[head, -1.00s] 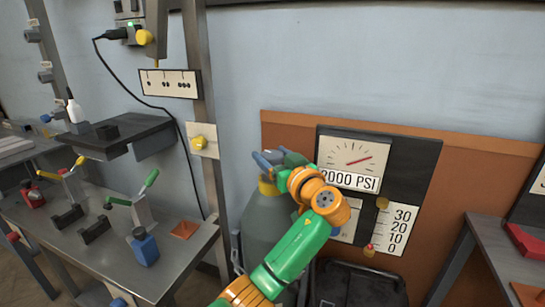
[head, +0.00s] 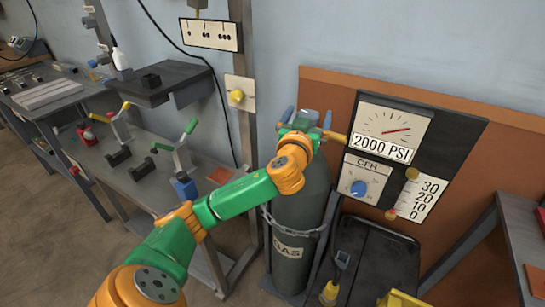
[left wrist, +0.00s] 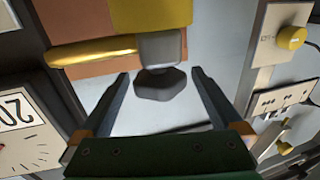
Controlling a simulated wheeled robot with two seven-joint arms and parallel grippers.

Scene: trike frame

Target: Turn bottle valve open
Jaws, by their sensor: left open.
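The gas bottle (head: 300,200) is a grey-green cylinder marked GAS, upright and chained beside the metal post. Its valve is mostly hidden behind my left gripper (head: 308,115) in the head view. In the left wrist view my left gripper (left wrist: 160,74) is open, with one finger on each side of the dark valve knob (left wrist: 160,86). Gaps show between the knob and both fingers. A grey valve body (left wrist: 162,48) and a brass fitting (left wrist: 92,52) adjoin the knob. My right gripper is in neither view.
Right of the bottle is a gauge panel (head: 460,120) reading 2000 PSI, with a blue CFH knob (head: 358,188). A metal post (head: 241,60) stands left of it. A workbench (head: 150,190) with clamps is farther left. A dark cart (head: 375,250) stands below the panel.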

